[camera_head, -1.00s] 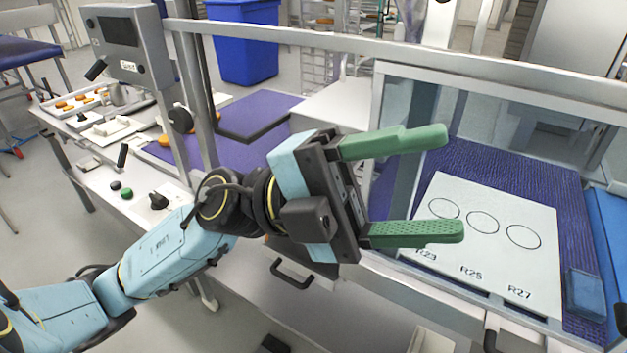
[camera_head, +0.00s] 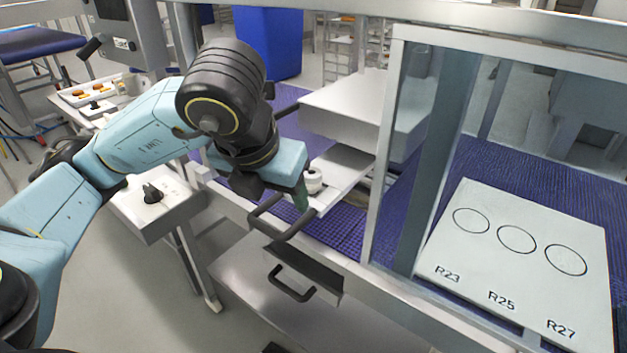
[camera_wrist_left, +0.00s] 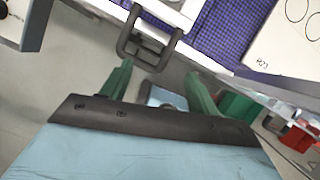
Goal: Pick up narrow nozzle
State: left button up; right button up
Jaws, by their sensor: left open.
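A small white round piece (camera_head: 313,181) sits on a metal tray (camera_head: 345,168) beside my left gripper; I cannot tell for sure whether it is the narrow nozzle. My left gripper (camera_head: 300,198) points down at the tray's front end, largely hidden by its own wrist. In the left wrist view, the green fingers of the gripper (camera_wrist_left: 160,88) are spread apart with nothing visibly held. A dark loop handle (camera_wrist_left: 148,42) shows just beyond them.
A white board (camera_head: 515,265) with three circles marked R23, R25 and R27 lies on the purple belt at right, behind a clear-panelled frame (camera_head: 385,150). A drawer with a black handle (camera_head: 291,284) is below. A knob box (camera_head: 152,194) stands at left.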

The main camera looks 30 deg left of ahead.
pick_arm(q)
jog(key=w+p, duration=0.2)
jog(key=p, duration=0.1)
jog(key=b, duration=0.1)
send_over(311, 173)
jog(key=s, duration=0.2)
jog(key=shift+s+d, duration=0.15)
jog(key=shift+d, duration=0.05)
jog(key=x, duration=0.5)
jog(key=shift+f+b, duration=0.1)
jog(key=shift+b, duration=0.25)
jog(key=c, duration=1.1)
pick_arm(e)
jog(key=a, duration=0.1)
jog(key=a+r, duration=0.2)
jog(key=shift+s+a+y, duration=0.1)
jog(key=shift+s+y, duration=0.2)
jog(key=shift+s, duration=0.05)
